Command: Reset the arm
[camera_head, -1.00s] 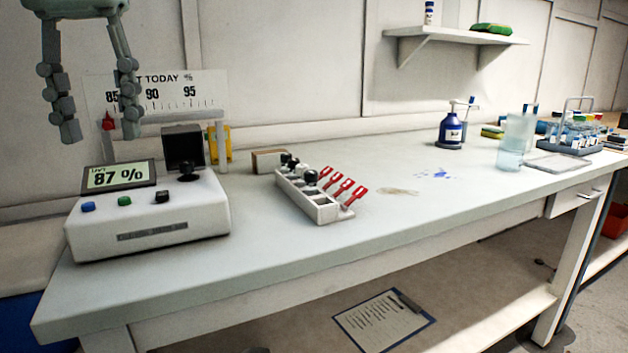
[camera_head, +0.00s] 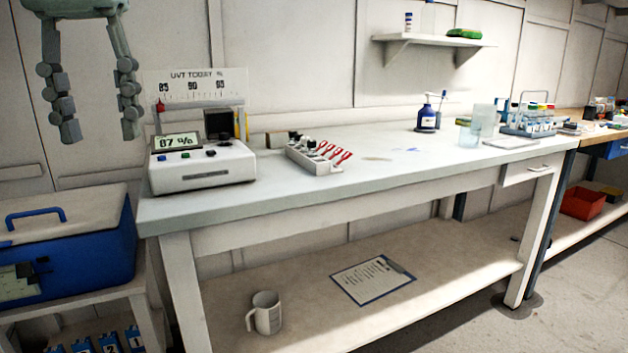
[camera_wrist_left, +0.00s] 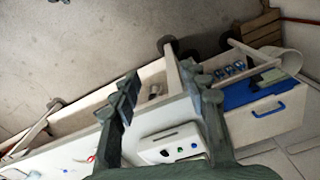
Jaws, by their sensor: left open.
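My left gripper (camera_head: 98,105) hangs at the upper left of the head view, fingers pointing down and spread apart with nothing between them. It is raised in front of the wall, left of the white UVT meter (camera_head: 202,166), which reads 87 %. In the left wrist view my left gripper (camera_wrist_left: 160,100) also shows open and empty, with the meter (camera_wrist_left: 172,145) and the bench below, between and beyond the fingers. My right gripper is in neither view.
The white bench (camera_head: 400,170) holds a rack with red-handled items (camera_head: 315,157), a blue bottle (camera_head: 427,118) and a vial carrier (camera_head: 530,122). A blue cooler box (camera_head: 70,250) stands at left.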

